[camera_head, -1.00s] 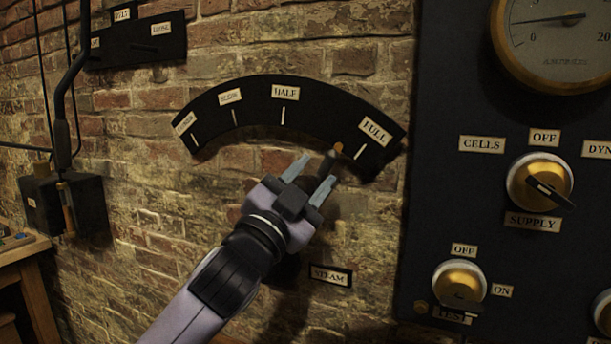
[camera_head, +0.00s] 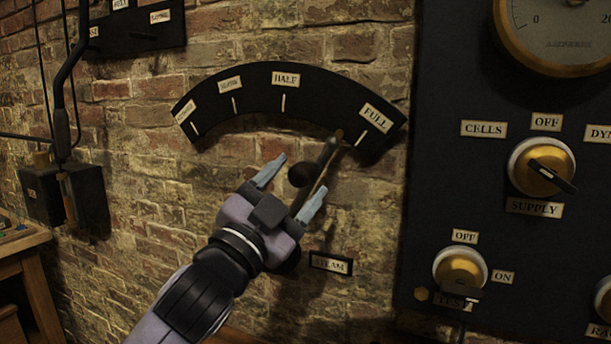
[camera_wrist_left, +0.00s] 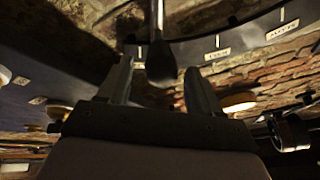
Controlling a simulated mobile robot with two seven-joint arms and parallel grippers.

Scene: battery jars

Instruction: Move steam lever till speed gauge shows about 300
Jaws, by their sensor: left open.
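The steam lever (camera_head: 319,180) is a dark rod with a brass-coloured tip and a dark knob at its side. It leans right, its tip just left of the FULL mark on the black curved scale (camera_head: 250,93). The STEAM label (camera_head: 331,264) is on the wall below. My left gripper (camera_head: 291,180) is open, its fingers pointing up and right near the lever and knob, apparently not gripping it. In the left wrist view the lever's dark knob (camera_wrist_left: 161,65) shows between the open fingers (camera_wrist_left: 160,85). I cannot make out a speed gauge. My right gripper is out of view.
A dark panel at the right carries a gauge marked amperes (camera_head: 565,30), a SUPPLY knob (camera_head: 541,167) and a TEST knob (camera_head: 460,271). A black box with a long lever (camera_head: 62,130) is on the brick wall at left. A wooden table (camera_head: 22,260) stands below it.

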